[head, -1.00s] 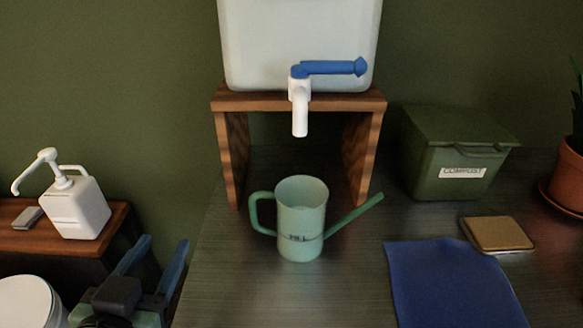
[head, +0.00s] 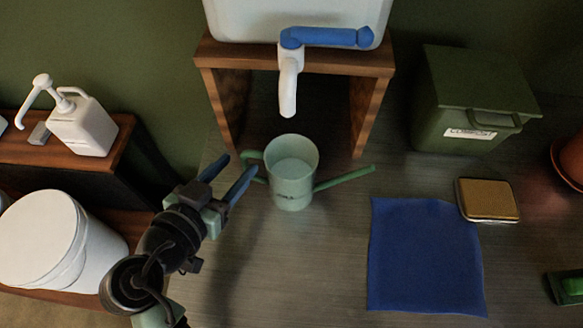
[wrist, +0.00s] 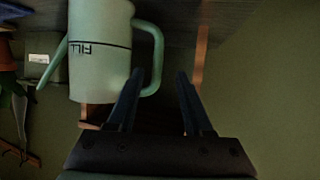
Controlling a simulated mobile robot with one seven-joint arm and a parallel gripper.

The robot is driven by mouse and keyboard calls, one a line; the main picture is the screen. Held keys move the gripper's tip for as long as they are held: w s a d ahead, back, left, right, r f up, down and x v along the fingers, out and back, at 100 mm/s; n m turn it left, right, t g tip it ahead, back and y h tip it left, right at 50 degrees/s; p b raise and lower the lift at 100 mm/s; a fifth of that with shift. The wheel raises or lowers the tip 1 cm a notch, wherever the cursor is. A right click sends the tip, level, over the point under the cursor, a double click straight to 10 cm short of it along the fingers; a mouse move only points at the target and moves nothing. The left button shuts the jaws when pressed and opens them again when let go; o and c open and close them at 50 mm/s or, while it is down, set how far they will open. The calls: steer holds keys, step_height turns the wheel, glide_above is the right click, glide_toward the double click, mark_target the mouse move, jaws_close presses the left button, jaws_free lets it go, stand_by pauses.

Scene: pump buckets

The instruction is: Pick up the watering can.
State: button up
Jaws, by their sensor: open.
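The pale green watering can (head: 292,178) stands upright on the dark counter, below the white spout of the dispenser. Its handle is on the left and its thin spout points right. My gripper (head: 232,172) is open and empty, just left of the can, with its blue fingers pointing towards the handle. In the wrist view the can (wrist: 100,50) appears upside down with a "FILL" line. Its handle (wrist: 152,62) shows just ahead of the open fingers (wrist: 158,75), near the left one. The handle does not look gripped.
A white dispenser with a blue tap (head: 325,38) sits on a wooden stand (head: 220,100) behind the can. A white bucket (head: 40,240) and pump bottle (head: 85,127) are left.

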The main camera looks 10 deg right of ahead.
steer(key=shift+p+x, duration=0.6)
steer(key=shift+x, duration=2.55)
steer(key=shift+s+d+r, duration=0.1)
steer(key=shift+d, duration=0.05)
steer(key=shift+c, duration=0.2)
jaws_close()
steer(key=shift+r, duration=0.1)
